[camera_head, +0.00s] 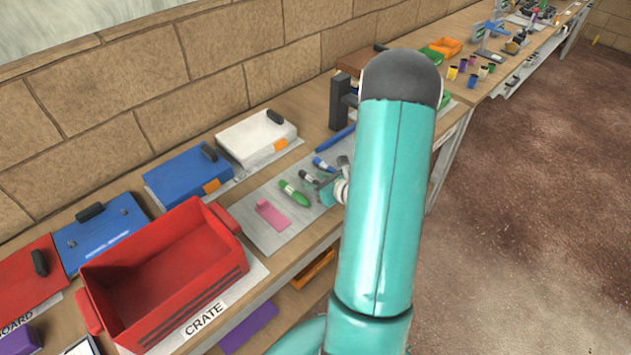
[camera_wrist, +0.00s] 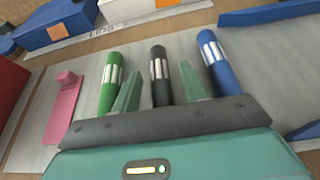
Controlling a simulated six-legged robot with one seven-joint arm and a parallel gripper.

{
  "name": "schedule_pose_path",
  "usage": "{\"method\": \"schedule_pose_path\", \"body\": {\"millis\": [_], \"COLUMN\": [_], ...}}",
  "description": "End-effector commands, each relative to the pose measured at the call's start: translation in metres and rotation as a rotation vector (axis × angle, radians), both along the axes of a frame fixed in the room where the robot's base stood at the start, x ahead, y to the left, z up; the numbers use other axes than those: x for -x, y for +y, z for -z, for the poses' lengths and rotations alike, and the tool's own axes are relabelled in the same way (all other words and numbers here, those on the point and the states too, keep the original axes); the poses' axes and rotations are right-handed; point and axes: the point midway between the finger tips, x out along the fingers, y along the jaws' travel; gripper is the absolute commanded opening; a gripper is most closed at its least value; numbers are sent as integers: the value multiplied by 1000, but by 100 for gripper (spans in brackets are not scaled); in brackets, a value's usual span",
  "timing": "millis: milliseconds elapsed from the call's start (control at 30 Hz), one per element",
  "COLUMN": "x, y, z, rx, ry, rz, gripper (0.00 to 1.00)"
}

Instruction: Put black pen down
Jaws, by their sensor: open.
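The black pen (camera_wrist: 160,76) lies on a grey mat (camera_head: 247,212), between a green pen (camera_wrist: 110,84) and a blue pen (camera_wrist: 216,62). My gripper (camera_wrist: 158,80) is open, its two green fingers on either side of the black pen with gaps between. The pen's lower end is hidden behind the gripper body in the wrist view.
A pink block (camera_head: 271,215) lies left of the pens. A red crate (camera_head: 170,270), a blue case (camera_head: 188,174) and a white case (camera_head: 256,137) stand on the same bench. A dark upright stand (camera_head: 342,103) is behind my arm.

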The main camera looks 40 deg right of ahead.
Motion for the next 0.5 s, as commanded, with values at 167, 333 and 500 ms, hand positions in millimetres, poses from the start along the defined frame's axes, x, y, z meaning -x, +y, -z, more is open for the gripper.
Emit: {"method": "schedule_pose_path", "body": {"millis": [167, 333, 500], "x": [31, 66, 93], "y": [-2, -3, -4], "z": [-12, -27, -38], "rx": [0, 1, 2], "ry": [1, 1, 1], "rz": [6, 5, 4], "gripper": [44, 44, 44]}}
